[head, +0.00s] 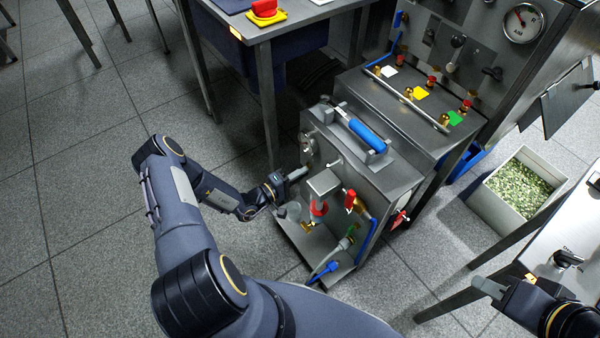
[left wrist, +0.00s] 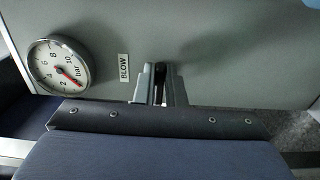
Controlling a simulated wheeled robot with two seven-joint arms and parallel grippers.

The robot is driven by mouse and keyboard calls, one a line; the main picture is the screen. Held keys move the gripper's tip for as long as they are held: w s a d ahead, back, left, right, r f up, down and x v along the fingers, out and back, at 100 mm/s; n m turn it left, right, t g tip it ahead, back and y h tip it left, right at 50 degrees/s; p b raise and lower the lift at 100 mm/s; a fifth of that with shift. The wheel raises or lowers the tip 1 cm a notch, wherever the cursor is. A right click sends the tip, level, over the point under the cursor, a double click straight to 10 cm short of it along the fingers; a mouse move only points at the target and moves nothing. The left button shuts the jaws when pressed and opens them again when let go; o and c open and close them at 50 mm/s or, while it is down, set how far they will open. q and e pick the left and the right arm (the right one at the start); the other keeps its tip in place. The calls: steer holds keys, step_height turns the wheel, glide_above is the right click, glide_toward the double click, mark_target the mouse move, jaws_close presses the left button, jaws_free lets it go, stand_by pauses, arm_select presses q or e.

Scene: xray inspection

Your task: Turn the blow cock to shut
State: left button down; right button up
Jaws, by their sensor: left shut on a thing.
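The blow cock's dark lever (left wrist: 160,72) shows as a small piece between the fingers in the left wrist view, beside the BLOW label (left wrist: 124,67). My left gripper (left wrist: 160,88) is shut on it against the grey panel. In the head view the left gripper (head: 298,174) is at the left side of the steel unit with a blue handle (head: 367,136); the cock is hidden there. The lever's angle cannot be told. My right gripper (head: 488,287) is at the lower right, away from the unit; its opening cannot be made out.
A round gauge (left wrist: 59,66) sits left of the label. The unit's front carries a red-handled valve (head: 350,199) and blue hose (head: 323,272). A steel table (head: 262,32) stands behind, and a bin of green granules (head: 487,192) on the right. Floor at left is clear.

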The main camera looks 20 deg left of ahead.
stand_by(0.4)
arm_select(q)
steer(key=c, duration=1.5)
jaws_free()
steer(key=p+v, duration=0.1)
steer(key=v, duration=0.7)
steer(key=shift+p, duration=0.35)
